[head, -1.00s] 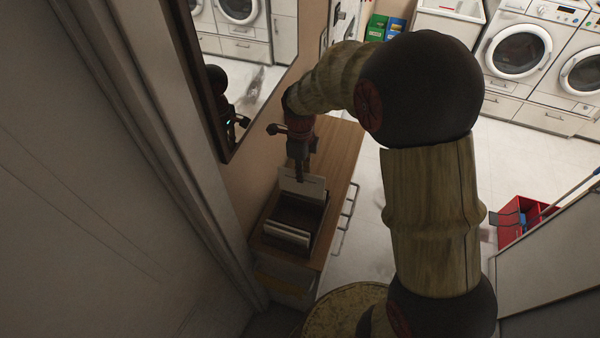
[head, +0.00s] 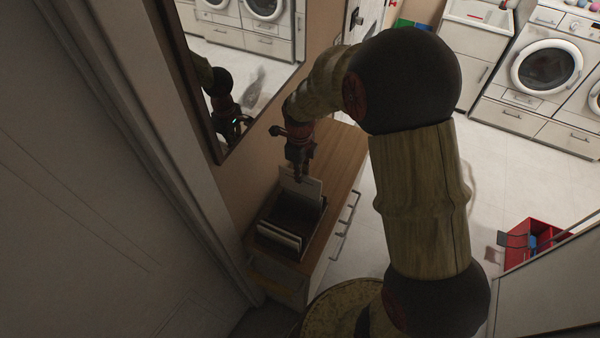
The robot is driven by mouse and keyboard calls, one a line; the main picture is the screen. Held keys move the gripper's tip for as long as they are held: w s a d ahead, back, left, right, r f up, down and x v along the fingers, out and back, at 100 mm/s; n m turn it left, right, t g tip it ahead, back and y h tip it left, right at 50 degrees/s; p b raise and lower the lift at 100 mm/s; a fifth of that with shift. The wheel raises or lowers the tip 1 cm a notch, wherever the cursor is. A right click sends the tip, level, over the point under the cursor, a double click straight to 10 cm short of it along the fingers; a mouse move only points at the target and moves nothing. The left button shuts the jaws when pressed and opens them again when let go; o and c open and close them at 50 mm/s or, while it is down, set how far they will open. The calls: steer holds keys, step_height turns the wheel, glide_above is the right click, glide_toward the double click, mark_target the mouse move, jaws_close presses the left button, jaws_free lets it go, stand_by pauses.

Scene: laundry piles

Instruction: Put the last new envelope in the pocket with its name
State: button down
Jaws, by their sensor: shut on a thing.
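My gripper (head: 301,174) points down over a dark open box (head: 262,222) on a wooden-topped cabinet. It is shut on a pale envelope (head: 313,187), which stands upright at the back part of the box. The envelope's lower edge is hidden by the box or inside it; I cannot tell which. Other pale envelopes or cards (head: 279,235) stand in the front part of the box. Any names on the envelopes or pockets are too small to read.
The cabinet top (head: 345,155) is bare to the right of the box. A mirror (head: 250,90) hangs on the wall just left of my gripper. Washing machines (head: 545,68) stand at the back right. A red crate (head: 530,238) is on the floor at right.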

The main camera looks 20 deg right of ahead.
mark_target(300, 191)
steer(key=shift+f+b, duration=2.8)
steer(key=shift+f, duration=2)
steer(key=shift+s, duration=0.1)
steer(key=c, duration=1.9)
jaws_free()
steer(key=shift+s+f, duration=0.1)
steer(key=shift+f, duration=0.05)
steer(key=shift+w+r, duration=0.2)
steer(key=shift+r, duration=0.4)
step_height(300, 191, up, 11)
steer(key=shift+f, duration=0.1)
